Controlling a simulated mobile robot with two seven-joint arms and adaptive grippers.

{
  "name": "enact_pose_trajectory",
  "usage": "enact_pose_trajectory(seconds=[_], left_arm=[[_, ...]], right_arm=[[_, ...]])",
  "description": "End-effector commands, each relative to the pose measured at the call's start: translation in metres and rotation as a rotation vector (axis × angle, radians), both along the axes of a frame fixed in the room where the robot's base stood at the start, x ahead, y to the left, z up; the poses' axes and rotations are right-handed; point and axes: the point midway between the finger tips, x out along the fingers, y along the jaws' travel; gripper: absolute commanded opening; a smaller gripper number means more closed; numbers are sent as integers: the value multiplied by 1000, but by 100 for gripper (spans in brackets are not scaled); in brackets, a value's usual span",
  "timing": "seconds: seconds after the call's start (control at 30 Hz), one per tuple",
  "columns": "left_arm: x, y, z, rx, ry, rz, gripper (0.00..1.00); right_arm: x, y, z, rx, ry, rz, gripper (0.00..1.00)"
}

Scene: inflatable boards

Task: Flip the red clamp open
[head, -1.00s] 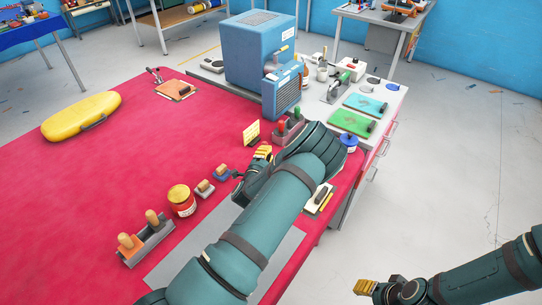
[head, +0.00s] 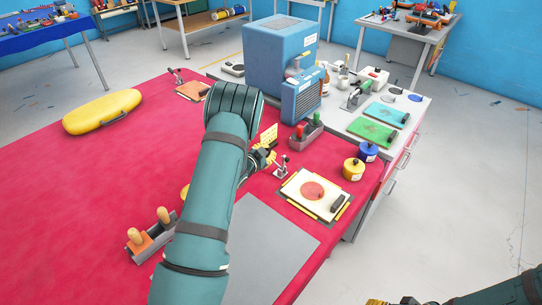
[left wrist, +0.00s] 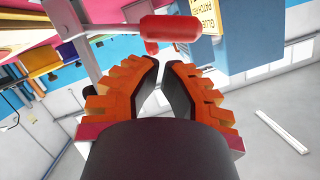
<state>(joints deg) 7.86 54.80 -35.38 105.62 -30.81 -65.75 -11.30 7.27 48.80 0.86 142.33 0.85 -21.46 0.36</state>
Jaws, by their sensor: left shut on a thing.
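A small metal toggle clamp (head: 281,168) stands on the red board beside a cream patch with a red disc (head: 312,190). In the left wrist view, the red clamp's handle (left wrist: 172,28) lies across the picture on a metal lever, just beyond my fingertips. My left gripper (head: 267,157) is beside the clamp, partly hidden by my arm. Its orange fingers, in the left wrist view (left wrist: 161,62), converge with a smaller red piece near their tips. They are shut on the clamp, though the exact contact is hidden. My right gripper (head: 385,302) is mostly cut off at the bottom edge.
A blue machine (head: 280,70) and a yellow card (head: 268,137) stand behind the gripper. Blue (head: 368,152) and yellow (head: 353,168) pots stand at right.

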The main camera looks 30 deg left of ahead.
Motion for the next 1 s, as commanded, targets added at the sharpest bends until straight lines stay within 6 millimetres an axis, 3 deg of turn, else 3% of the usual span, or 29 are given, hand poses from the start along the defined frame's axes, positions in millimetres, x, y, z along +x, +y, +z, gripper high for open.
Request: enact_pose_trajectory(seconds=[0.3, 1.0], left_arm=[[1, 9, -10, -53, 6, 1, 0], [2, 11, -11, -50, 7, 0, 0]], right_arm=[[-5, 1, -16, 3, 12, 10, 47], [-7, 1, -19, 3, 14, 12, 47]])
